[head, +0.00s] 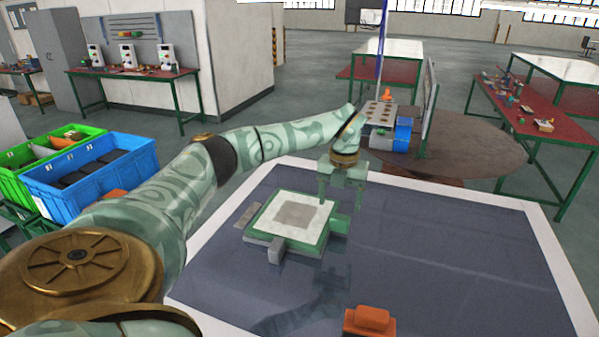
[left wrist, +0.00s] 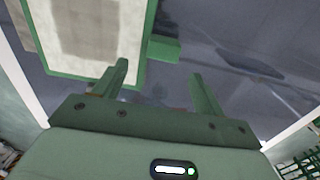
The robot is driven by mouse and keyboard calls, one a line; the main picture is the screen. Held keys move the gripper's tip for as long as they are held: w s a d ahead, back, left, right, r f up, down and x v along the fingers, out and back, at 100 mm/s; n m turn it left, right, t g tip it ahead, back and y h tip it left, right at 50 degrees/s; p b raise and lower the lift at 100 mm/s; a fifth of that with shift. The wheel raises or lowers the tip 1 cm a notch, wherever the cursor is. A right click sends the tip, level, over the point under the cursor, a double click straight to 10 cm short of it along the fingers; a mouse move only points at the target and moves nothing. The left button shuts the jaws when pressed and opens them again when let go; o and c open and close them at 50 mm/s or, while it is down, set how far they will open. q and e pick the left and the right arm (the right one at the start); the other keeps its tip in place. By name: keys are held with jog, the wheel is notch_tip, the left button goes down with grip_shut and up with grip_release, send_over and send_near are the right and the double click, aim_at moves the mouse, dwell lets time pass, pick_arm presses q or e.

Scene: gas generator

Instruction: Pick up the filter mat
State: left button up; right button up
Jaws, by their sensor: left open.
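The filter mat (head: 297,214) is a grey square in a white-topped, green-edged square holder (head: 262,218) on the dark table. In the left wrist view the mat (left wrist: 88,25) shows at the upper left, cut off by the frame edge, with the white border (left wrist: 129,25) around it. My left gripper (head: 340,195) is open and hangs over the right side of the holder. In the left wrist view its two fingers (left wrist: 160,82) are apart with nothing between them, to the right of the mat. My right gripper is not in view.
The dark table (head: 450,260) has a white border and is clear to the right. An orange block (head: 369,321) sits at its near edge. Grey equipment with a blue part (head: 403,134) stands behind the table. Green and blue bins (head: 90,170) stand at left.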

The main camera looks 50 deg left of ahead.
aim_at(340, 218)
pick_arm(q)
jog(key=f, duration=0.6)
jog(key=shift+w+f+p, duration=0.15)
jog(key=shift+w+p, duration=0.15)
jog(key=shift+p, duration=0.1)
jog(key=c, duration=1.3)
